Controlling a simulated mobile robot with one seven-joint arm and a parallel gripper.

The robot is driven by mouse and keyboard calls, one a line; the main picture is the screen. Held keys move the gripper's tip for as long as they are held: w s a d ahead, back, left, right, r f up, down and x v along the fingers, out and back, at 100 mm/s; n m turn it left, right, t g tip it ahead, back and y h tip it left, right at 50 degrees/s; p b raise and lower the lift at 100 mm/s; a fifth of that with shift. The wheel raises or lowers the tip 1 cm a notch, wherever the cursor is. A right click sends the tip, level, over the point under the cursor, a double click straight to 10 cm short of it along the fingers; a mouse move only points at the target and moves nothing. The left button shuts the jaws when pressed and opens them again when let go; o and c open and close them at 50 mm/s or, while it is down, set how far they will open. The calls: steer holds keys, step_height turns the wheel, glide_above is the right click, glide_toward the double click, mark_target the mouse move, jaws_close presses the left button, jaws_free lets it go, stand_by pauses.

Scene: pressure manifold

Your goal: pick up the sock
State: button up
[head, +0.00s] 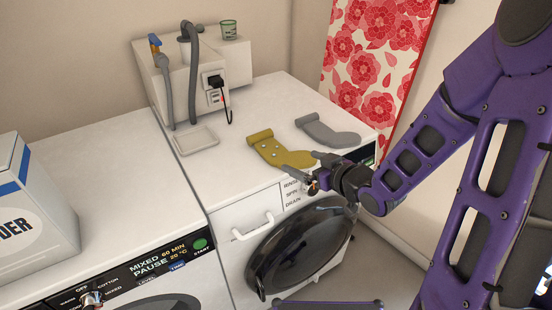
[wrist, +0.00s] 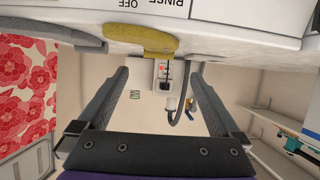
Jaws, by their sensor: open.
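Two socks lie flat on the right-hand machine's white top. In the wrist view, which is upside down, the open, empty fingers (wrist: 160,74) stand wide apart. The yellow sock (wrist: 148,40) shows beyond them and the grey sock (wrist: 72,37) to its left.
A white tray (head: 195,139) lies on the machine top (head: 238,122). A powder box (head: 35,217) stands on the left machine. A floral cloth (head: 375,62) hangs behind right.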

mark_target(273, 150)
steer(key=b+x, duration=0.1)
steer(key=x, duration=1.2)
steer(key=shift+w+b, duration=0.1)
steer(key=shift+b, duration=0.3)
steer(key=c, duration=1.1)
